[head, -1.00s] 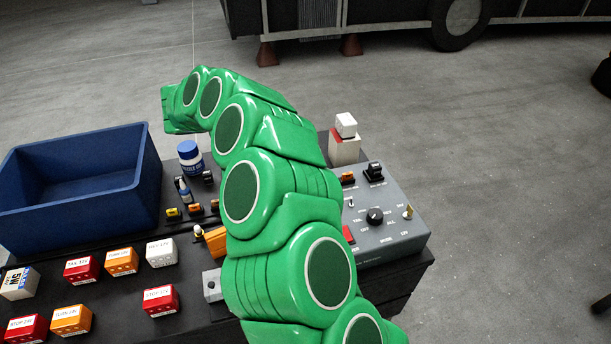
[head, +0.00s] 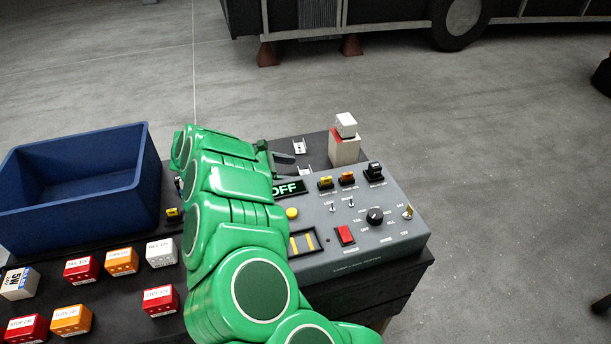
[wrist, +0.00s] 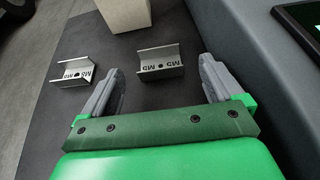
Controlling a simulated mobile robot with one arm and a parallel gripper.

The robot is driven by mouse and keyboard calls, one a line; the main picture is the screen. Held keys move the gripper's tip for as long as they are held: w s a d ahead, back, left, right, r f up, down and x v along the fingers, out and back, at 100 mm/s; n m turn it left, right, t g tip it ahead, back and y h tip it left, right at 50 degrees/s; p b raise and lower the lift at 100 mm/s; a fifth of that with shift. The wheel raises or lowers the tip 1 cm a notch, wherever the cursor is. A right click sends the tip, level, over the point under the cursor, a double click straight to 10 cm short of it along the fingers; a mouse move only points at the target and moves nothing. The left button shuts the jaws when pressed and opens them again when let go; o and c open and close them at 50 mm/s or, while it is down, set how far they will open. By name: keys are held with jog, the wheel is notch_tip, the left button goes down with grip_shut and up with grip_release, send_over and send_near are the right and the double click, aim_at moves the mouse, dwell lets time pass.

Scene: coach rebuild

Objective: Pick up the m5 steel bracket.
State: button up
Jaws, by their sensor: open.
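Two small silver steel brackets with dark lettering lie on the dark bench top. In the wrist view one bracket (wrist: 161,63) is ahead of the gap between my fingertips, and the other bracket (wrist: 76,73) is left of my left finger. The lettering is too small to tell surely which is the m5. In the head view they show as a nearer bracket (head: 306,170) and a farther bracket (head: 300,147). My gripper (wrist: 161,72) is open and empty, its fingers pointing towards the bracket ahead; the head view shows it partly hidden by my arm.
A grey control box (head: 365,215) with switches and a lit OFF display stands close beside the brackets. A pale block (head: 345,150) stands beyond them. A blue bin (head: 75,205) and several labelled red, orange and white blocks are at left. My arm hides the middle of the bench.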

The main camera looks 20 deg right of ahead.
aim_at(306, 171)
jog(key=shift+x, duration=2.85)
jog(key=shift+w+r, duration=0.15)
jog(key=shift+r, duration=0.05)
jog(key=c, duration=1.1)
jog(key=shift+r, duration=0.1)
